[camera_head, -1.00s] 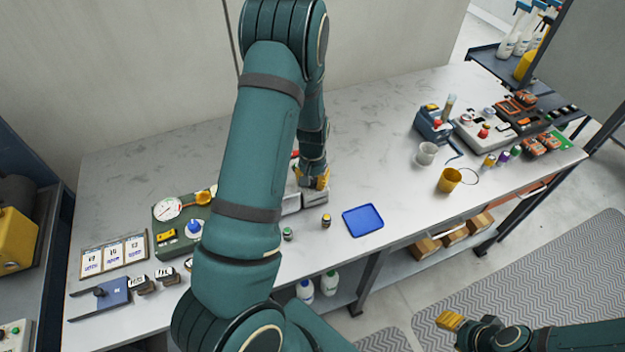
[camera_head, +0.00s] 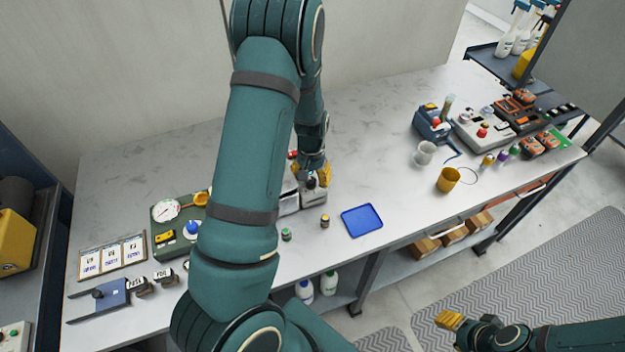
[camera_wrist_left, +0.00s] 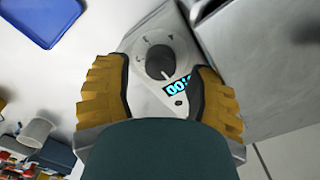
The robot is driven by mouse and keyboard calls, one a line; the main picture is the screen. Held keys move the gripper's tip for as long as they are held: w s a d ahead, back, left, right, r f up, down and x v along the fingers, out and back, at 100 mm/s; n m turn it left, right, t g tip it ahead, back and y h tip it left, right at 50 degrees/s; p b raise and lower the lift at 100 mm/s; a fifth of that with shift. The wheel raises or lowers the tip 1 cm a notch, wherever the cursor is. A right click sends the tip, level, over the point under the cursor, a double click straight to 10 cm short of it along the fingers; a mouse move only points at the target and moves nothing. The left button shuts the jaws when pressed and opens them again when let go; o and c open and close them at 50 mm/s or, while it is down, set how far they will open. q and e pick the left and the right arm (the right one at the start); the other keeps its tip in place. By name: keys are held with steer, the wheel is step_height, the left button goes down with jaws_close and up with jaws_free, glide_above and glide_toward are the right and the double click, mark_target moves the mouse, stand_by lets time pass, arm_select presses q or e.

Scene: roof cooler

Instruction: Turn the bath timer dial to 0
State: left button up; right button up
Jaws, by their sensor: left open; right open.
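The bath timer dial (camera_wrist_left: 160,62) is a dark round knob with a pointer on a light grey sloped panel. A lit cyan display (camera_wrist_left: 178,86) sits beside it, partly covered by a finger; its full reading is hidden. My left gripper (camera_wrist_left: 162,88) is open, its yellow ridged fingers on either side of the panel, the knob between and beyond them. In the head view the timer unit (camera_head: 316,196) is a grey box under my left gripper (camera_head: 311,176). My right gripper (camera_head: 448,320) is over the floor at lower right, away from the table.
A grey metal bath housing (camera_wrist_left: 235,50) stands right beside the timer panel. A white beaker (camera_head: 425,152) and yellow cup (camera_head: 448,179) stand to the right. The table between is clear.

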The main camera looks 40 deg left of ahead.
mark_target(312, 180)
arm_select(q)
steer(key=shift+d+r, duration=0.2)
steer(key=shift+r, duration=2.85)
arm_select(e)
steer(key=shift+s, duration=0.1)
